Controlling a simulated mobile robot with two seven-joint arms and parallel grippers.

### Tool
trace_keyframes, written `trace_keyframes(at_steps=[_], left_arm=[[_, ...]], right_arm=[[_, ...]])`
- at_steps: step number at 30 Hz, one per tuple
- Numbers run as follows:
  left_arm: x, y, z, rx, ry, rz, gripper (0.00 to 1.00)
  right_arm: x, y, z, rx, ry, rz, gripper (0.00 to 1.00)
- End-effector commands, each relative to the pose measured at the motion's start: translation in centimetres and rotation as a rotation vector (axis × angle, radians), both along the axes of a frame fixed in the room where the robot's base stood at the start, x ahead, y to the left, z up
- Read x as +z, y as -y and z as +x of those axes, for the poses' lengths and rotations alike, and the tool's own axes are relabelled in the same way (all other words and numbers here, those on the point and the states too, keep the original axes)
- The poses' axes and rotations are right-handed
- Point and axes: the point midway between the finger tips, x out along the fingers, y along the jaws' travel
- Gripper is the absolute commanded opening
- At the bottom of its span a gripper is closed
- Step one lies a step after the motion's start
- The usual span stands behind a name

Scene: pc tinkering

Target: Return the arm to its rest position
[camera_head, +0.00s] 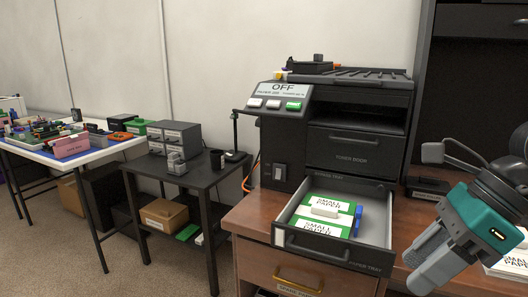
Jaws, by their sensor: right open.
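My right gripper (428,266), grey with a teal body, hangs at the right side of the camera_head view. It points down and left over the brown wooden desk (247,222), to the right of the open paper tray (330,255). Its fingers are open, and I see nothing held between them. The tray is pulled out from the black printer (352,113). It holds green and white packs labelled small paper (315,226), with a small white block (326,208) on top and a blue object (358,218) at the side. My left gripper is not in view.
Another small paper pack (512,262) lies on the desk at the far right, partly behind my arm. A dark shelf unit stands behind it. To the left are a black side table (192,178) with grey drawers and a cluttered worktable (98,156).

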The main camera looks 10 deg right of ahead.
Motion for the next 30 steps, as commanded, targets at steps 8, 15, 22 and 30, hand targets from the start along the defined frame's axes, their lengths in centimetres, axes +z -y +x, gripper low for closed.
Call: trace_keyframes(at_steps=[8,15,22,30], left_arm=[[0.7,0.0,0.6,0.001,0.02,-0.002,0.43],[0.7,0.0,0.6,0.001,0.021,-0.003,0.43],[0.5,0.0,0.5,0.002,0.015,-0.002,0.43],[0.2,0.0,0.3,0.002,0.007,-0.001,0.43]], right_arm=[[0.4,-11.4,-0.5,-0.035,-0.302,0.785,0.46],[1.2,-13.1,4.2,-0.478,-0.743,1.56,0.46],[-10.5,-8.9,8.5,-1.29,-1.23,2.041,0.46],[-28.0,-8.9,1.7,1.833,1.347,-1.619,0.46]])
